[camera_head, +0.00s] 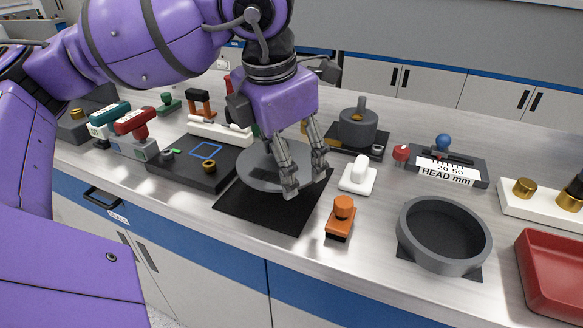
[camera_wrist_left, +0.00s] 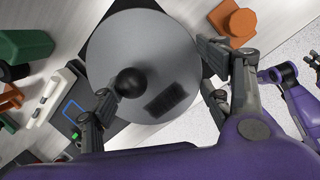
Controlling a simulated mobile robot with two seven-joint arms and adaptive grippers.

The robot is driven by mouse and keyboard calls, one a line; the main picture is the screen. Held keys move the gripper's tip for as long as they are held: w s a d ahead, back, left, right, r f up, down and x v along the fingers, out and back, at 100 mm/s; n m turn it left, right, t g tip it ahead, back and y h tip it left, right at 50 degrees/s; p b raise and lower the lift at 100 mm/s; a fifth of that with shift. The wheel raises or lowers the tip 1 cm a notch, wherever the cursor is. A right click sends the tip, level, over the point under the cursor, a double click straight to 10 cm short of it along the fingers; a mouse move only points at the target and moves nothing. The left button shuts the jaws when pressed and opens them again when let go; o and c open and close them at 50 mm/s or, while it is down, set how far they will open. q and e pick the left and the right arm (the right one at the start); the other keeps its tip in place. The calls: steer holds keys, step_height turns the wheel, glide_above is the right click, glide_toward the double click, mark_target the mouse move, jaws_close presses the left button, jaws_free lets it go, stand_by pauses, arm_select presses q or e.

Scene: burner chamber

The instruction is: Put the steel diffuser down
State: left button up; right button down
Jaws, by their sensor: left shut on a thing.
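The steel diffuser (camera_head: 262,168) is a flat grey disc over a black square mat (camera_head: 283,208) on the bench. In the left wrist view the disc (camera_wrist_left: 165,50) shows a black knob (camera_wrist_left: 131,82) and a dark slotted patch. My left gripper (camera_head: 305,186) points down and is shut on the diffuser, with one finger near the knob and the other by the rim. The fingers hide part of the disc. I cannot tell whether the disc touches the mat. Part of my right arm (camera_wrist_left: 292,95) shows at the wrist view's right edge; its jaw state is unclear.
An orange-knobbed block (camera_head: 341,215) stands just right of the mat, and a white-handled piece (camera_head: 358,175) behind it. A dark round pan (camera_head: 445,262) and red tray (camera_head: 560,290) lie further right. A dark panel with a blue square (camera_head: 190,170) is close on the left.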

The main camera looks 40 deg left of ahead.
arm_select(q)
steer(key=shift+w+a+f, duration=0.25)
steer(key=shift+a+f, duration=0.1)
steer(key=shift+f, duration=0.15)
steer(key=shift+w+a+f, duration=0.25)
steer(key=shift+a+f, duration=0.1)
steer(key=shift+f, duration=0.15)
steer(key=x, duration=0.3)
steer(key=shift+s+f, duration=0.2)
steer(key=shift+s, duration=0.1)
arm_select(e)
steer(key=shift+s+f, duration=0.3)
steer(key=shift+d, duration=0.1)
arm_select(q)
steer(key=shift+f+b, duration=0.2)
steer(key=shift+b, duration=0.2)
steer(key=o, duration=1.3)
arm_select(e)
steer(key=shift+f, duration=0.1)
arm_select(q)
steer(key=shift+r, duration=0.1)
